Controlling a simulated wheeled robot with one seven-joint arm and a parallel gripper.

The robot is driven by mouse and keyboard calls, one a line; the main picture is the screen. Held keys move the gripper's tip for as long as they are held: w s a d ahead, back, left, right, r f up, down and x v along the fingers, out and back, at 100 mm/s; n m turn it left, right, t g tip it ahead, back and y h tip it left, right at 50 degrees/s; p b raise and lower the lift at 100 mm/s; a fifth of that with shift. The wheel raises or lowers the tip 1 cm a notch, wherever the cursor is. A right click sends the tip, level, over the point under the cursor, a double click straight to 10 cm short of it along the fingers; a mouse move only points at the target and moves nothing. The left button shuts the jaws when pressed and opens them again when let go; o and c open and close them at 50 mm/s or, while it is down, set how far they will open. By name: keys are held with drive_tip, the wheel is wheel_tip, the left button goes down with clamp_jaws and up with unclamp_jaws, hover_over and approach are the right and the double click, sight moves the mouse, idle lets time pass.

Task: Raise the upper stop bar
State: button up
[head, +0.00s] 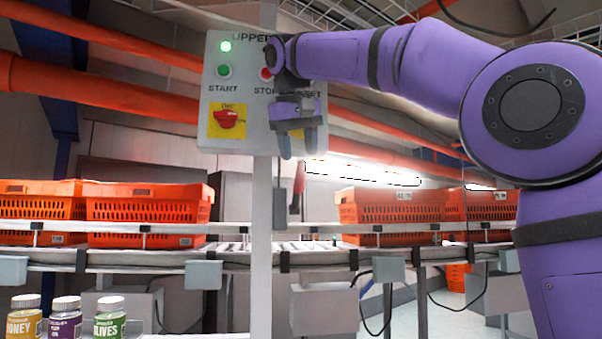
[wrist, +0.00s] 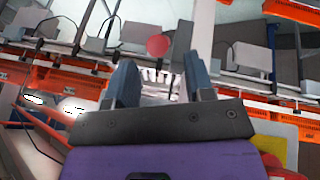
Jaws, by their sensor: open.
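A white control panel (head: 240,100) marked "UPPER" stands on a post. Its left half shows a lit green lamp (head: 226,46), a green START button (head: 224,71) and a red rotary switch (head: 228,119) on a yellow plate. The red STOP button (head: 266,74) is partly covered by my arm. My gripper (head: 298,146) is in front of the panel's right half, fingers down, hiding most of the RESET side. In the wrist view its two fingers (wrist: 160,85) are apart with nothing between them. I cannot pick out the stop bar for certain.
Orange totes stand on the conveyor (head: 230,258) at left (head: 150,205) and right (head: 388,208), behind a white rail. Several jars (head: 66,318) stand at the lower left. A red round thing (wrist: 157,46) shows beyond the fingertips in the wrist view.

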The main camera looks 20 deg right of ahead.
sight(301, 178)
drive_tip(key=shift+x, duration=2.75)
clamp_jaws()
